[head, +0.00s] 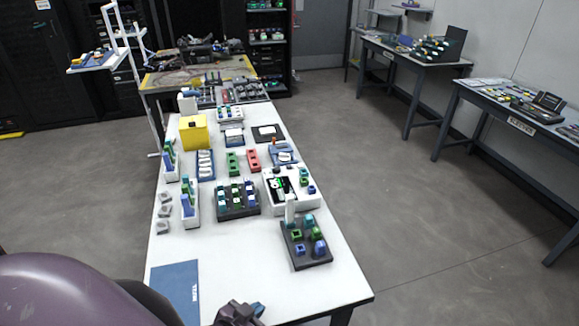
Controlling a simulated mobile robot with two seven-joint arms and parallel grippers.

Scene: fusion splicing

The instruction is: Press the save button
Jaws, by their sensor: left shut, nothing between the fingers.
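A white splicer-like device (313,200) with a black, green-lit area (280,188) sits at the right side of the white table. Small green and blue parts stand on its right part. I cannot tell which of them, if any, is the save button; labels are too small to read. My left gripper (243,311) is at the bottom edge of the view, over the near end of the table, well short of the device. It is shut and empty. My right gripper is not in view.
A dark block with green and blue pieces (322,257) stands between my left gripper and the device. A dark rack (238,213), white racks (190,217) and a yellow box (194,132) stand farther left. A blue mat (173,290) lies at near left. The table's near middle is clear.

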